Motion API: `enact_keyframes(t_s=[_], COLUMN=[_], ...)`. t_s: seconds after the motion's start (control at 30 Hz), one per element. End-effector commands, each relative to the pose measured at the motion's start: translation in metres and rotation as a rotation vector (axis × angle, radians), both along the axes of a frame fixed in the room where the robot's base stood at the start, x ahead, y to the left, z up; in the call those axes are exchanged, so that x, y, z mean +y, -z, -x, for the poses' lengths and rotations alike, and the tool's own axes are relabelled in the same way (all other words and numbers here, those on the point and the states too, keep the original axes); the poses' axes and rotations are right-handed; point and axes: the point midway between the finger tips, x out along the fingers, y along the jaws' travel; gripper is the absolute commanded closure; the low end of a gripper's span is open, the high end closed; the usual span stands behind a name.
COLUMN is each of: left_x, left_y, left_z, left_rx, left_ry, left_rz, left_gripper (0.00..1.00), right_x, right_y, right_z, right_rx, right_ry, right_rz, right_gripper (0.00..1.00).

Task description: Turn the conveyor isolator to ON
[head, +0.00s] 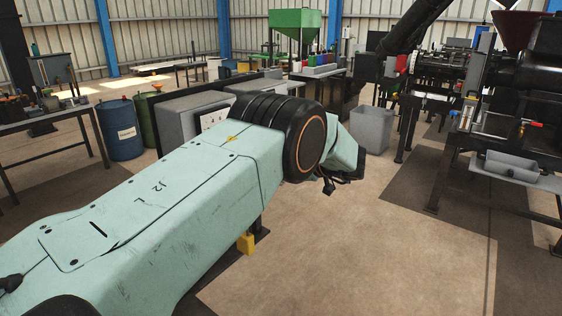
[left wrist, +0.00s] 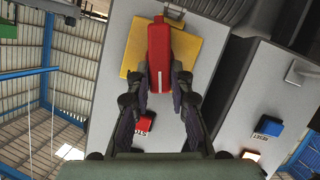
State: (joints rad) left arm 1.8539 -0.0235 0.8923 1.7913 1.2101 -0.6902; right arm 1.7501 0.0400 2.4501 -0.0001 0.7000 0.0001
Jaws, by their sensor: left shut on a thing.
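The isolator shows in the left wrist view as a red handle (left wrist: 159,50) on a yellow plate (left wrist: 204,48), fixed to a light grey cabinet face (left wrist: 105,62). My left gripper (left wrist: 159,82) is shut on the lower end of the red handle, one finger on each side. The handle lies lengthwise up the picture, in line with the gripper. No ON or OFF marking is readable. In the head view my left arm covers the gripper and the handle. The right gripper is in neither view.
A red part (left wrist: 146,122) with a label sits below the handle, close to the left finger. A blue button (left wrist: 268,126) is on the neighbouring panel. In the head view grey cabinets (head: 184,116) stand behind my arm, with a grey bin (head: 372,130) to their right. Floor in front is clear.

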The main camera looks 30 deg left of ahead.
Motion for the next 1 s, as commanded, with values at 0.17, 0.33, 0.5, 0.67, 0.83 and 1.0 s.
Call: enact_keyframes(t_s=[0.17,0.33,0.5,0.67,0.83,1.0], left_x=[-0.003,-0.003,-0.003,-0.003,-0.003,-0.003], left_y=[0.006,0.006,0.007,0.006,0.006,0.006], left_z=[-0.004,-0.005,-0.006,-0.006,-0.006,-0.006], left_rx=[0.131,0.222,0.285,0.322,0.341,0.346], left_ry=[0.005,0.005,0.005,0.005,0.004,0.004], left_rz=[-0.007,-0.014,-0.018,-0.021,-0.023,-0.023], left_gripper=[1.00,1.00,1.00,1.00,1.00,1.00], right_x=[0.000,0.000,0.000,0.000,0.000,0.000], right_y=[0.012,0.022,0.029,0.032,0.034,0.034], right_z=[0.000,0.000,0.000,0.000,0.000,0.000], right_rx=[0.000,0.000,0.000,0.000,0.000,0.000], right_ry=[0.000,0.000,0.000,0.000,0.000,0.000], right_rz=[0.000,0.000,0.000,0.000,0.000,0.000], right_gripper=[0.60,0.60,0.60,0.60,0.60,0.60])
